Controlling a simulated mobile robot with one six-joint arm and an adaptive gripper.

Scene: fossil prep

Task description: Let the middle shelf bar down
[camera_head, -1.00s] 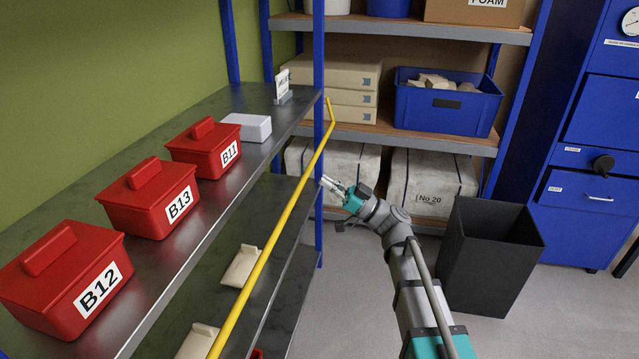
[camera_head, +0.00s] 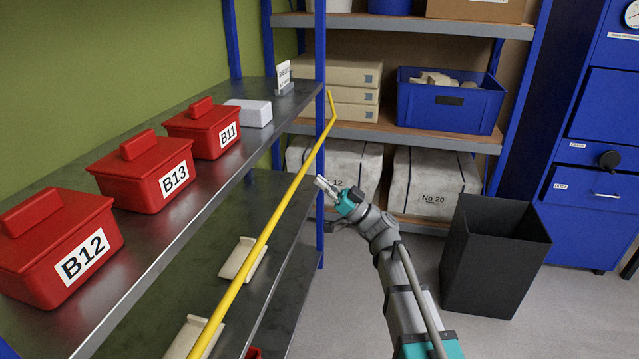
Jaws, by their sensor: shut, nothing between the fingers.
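The yellow shelf bar (camera_head: 265,238) runs slantwise along the front of the metal shelf unit, from the near bottom edge of the view to a bent end by the far blue post. It crosses in front of the middle shelf (camera_head: 212,272). My gripper (camera_head: 321,182) is shut and empty. In the picture it is just right of the bar's far part and in front of the blue post. A gap shows between fingers and bar; I cannot tell their distance in depth.
Red lidded boxes B12 (camera_head: 55,248), B13 (camera_head: 145,178) and B11 (camera_head: 203,132) stand on the upper shelf with a white box (camera_head: 250,113). Pale pieces lie on the middle shelf. A black bin (camera_head: 494,258) stands right of my arm. The floor between is clear.

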